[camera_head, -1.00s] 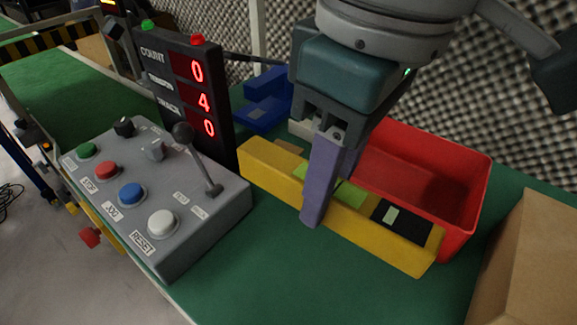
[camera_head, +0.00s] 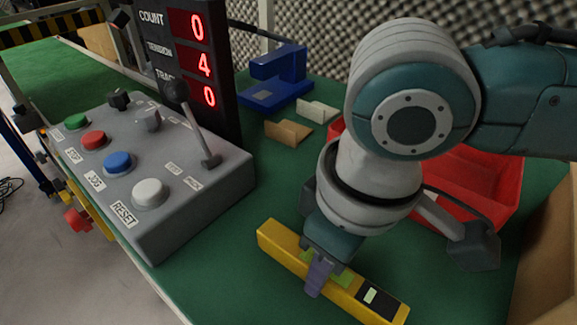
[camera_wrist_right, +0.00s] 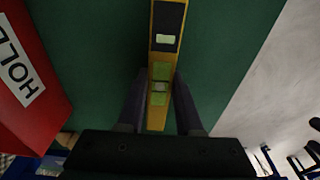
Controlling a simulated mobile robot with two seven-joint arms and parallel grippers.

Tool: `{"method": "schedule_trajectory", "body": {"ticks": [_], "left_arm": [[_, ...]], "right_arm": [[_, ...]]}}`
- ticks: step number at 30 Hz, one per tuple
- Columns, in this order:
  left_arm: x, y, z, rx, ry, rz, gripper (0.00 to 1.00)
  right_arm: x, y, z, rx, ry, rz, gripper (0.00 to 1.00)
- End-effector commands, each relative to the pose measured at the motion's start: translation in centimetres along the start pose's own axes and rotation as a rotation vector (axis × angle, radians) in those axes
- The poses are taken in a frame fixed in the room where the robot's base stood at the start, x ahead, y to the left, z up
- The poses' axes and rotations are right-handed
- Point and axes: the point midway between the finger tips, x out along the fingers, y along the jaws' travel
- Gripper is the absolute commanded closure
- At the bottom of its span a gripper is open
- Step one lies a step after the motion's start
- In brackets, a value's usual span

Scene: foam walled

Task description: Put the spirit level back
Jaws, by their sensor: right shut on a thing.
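The spirit level (camera_head: 279,242) is a yellow bar with green vial windows and a dark patch near its right end. It lies slantwise at the lower middle of the head view. My right gripper (camera_head: 318,278) points down and is shut on the level near its middle. In the right wrist view the level (camera_wrist_right: 167,18) runs between the two fingers (camera_wrist_right: 158,98). I cannot tell whether the level touches the table or is held just above it. My left gripper is not in view.
A grey control box (camera_head: 190,215) with buttons and a lever stands left, before a counter display (camera_head: 215,110). A tan block (camera_head: 288,132), a white block (camera_head: 317,111) and a blue object (camera_head: 275,80) are behind. A red bin (camera_head: 490,180) and cardboard box (camera_head: 545,235) stand right.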

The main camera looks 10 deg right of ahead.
Motion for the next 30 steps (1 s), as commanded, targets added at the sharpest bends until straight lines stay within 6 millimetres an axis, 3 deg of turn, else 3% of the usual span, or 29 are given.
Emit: {"method": "schedule_trajectory", "body": {"ticks": [10, 11, 18, 26, 30], "left_arm": [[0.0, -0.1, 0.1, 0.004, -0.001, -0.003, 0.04], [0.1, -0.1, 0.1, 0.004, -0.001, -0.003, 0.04], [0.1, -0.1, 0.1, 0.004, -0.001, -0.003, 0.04], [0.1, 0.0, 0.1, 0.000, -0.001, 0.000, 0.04], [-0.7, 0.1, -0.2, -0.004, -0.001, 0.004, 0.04]], "right_arm": [[0.3, 0.0, 0.0, -0.001, 0.002, -0.001, 1.00], [0.4, 0.0, 0.0, -0.001, 0.002, -0.001, 0.65], [0.3, 0.0, 0.0, -0.001, 0.002, 0.000, 0.38], [0.3, 0.0, 0.0, -0.001, 0.002, 0.000, 0.36], [-1.1, 0.0, -0.1, 0.000, 0.002, -0.001, 0.36]]}}
